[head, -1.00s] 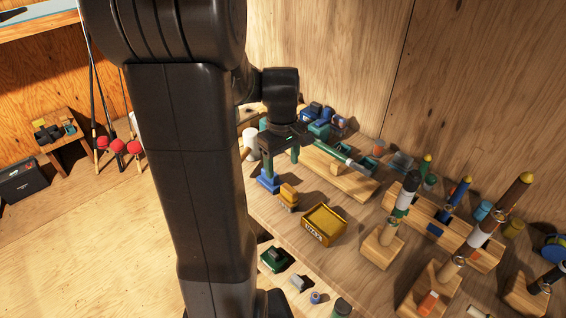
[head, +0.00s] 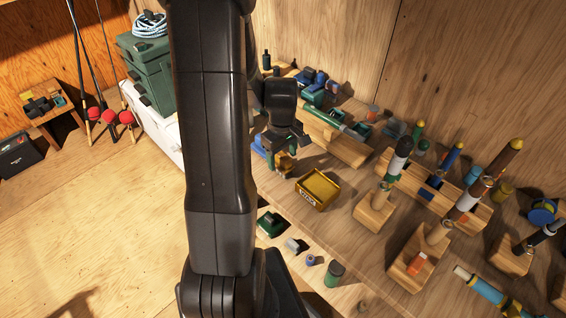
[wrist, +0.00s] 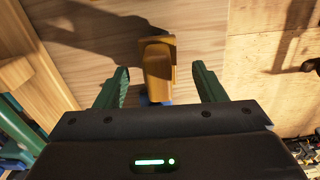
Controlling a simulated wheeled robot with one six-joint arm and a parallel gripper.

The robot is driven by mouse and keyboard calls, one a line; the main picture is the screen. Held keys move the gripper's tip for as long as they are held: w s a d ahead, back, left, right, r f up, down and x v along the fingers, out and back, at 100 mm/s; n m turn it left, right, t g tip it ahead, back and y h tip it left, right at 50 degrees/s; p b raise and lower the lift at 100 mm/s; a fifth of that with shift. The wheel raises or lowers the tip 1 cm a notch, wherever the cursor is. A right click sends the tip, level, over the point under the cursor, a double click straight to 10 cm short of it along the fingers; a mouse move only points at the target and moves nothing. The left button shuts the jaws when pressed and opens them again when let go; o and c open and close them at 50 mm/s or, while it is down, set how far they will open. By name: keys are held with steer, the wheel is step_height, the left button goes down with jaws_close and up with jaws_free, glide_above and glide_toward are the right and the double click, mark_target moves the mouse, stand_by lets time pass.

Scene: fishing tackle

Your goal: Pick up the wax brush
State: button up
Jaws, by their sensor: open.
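The wax brush, a small wooden-yellow block with a little blue showing by it, stands on the bench top. In the head view the wax brush (head: 284,165) is partly hidden by my gripper (head: 281,155). In the wrist view the wax brush (wrist: 157,66) lies between the two green fingers of my gripper (wrist: 160,82), with wood showing on both sides. The fingers are apart and open, and neither appears to touch it. The near end of the brush is hidden by the gripper body.
A yellow tin (head: 318,190) sits right of the brush. A blue item (head: 258,146) is close on the left. A long green tool on a wooden block (head: 335,130) lies behind. Wooden stands with rods (head: 375,208) fill the right. A lower shelf holds a green item (head: 270,223).

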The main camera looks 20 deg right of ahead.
mark_target(283, 155)
steer(key=shift+d+f, duration=0.1)
steer(key=shift+f, duration=1.25)
steer(key=c, duration=1.1)
steer(key=shift+r, duration=0.15)
step_height(283, 155, up, 10)
steer(key=shift+f+b, duration=0.1)
steer(key=shift+b, duration=0.3)
steer(key=o, duration=0.4)
steer(key=shift+c, duration=1.4)
